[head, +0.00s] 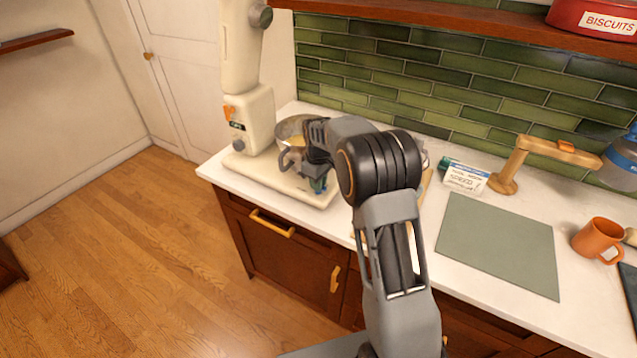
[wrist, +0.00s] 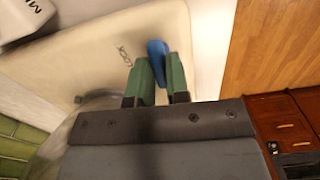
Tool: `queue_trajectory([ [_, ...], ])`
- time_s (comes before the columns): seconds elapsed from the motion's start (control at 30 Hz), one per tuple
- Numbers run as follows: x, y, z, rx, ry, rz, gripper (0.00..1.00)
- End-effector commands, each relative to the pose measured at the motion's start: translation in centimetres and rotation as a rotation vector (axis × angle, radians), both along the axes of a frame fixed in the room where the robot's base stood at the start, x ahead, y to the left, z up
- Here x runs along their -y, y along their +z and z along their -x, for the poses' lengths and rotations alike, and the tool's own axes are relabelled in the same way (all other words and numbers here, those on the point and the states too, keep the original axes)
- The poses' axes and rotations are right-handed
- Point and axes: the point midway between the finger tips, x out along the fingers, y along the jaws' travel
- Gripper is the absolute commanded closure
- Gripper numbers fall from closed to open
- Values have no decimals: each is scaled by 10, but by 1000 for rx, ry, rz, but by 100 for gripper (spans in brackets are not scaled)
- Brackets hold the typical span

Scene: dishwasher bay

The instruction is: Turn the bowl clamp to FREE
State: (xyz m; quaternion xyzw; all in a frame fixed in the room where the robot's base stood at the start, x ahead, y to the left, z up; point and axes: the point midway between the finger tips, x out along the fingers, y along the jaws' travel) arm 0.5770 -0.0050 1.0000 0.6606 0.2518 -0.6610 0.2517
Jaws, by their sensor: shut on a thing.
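The blue bowl clamp lever (wrist: 156,47) sits at the edge of the cream mixer base (head: 258,170), which also shows in the wrist view (wrist: 95,35). Dark lettering, seemingly LOCK, is on the base beside the lever. My gripper (wrist: 161,72) has its green fingers shut on the lever, one on each side; the lever's tip shows beyond them. In the head view my gripper (head: 317,187) is low at the base's right front, and my arm hides most of the lever. The metal bowl (head: 293,127) stands on the base, partly hidden. The FREE mark is not visible.
The mixer's tall cream column (head: 252,118) rises at the left of the base. To the right are a labelled box (head: 465,178), a wooden stand (head: 503,182), a grey-green mat (head: 497,245) and an orange mug (head: 597,240). A shelf (head: 450,22) overhangs the back.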

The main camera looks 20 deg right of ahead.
Motion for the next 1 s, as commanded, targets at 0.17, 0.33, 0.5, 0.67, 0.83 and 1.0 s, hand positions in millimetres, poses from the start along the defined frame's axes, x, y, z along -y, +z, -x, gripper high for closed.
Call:
queue_trajectory([
  [0.17,0,1,-1,4,49,-1,100],
  [0.33,0,1,-1,4,70,-1,100],
  [0.5,0,1,-1,4,75,0,100],
  [0.67,0,1,-1,4,75,0,100],
  [0.83,0,1,-1,4,75,0,76],
  [1.0,0,1,0,3,73,0,59],
])
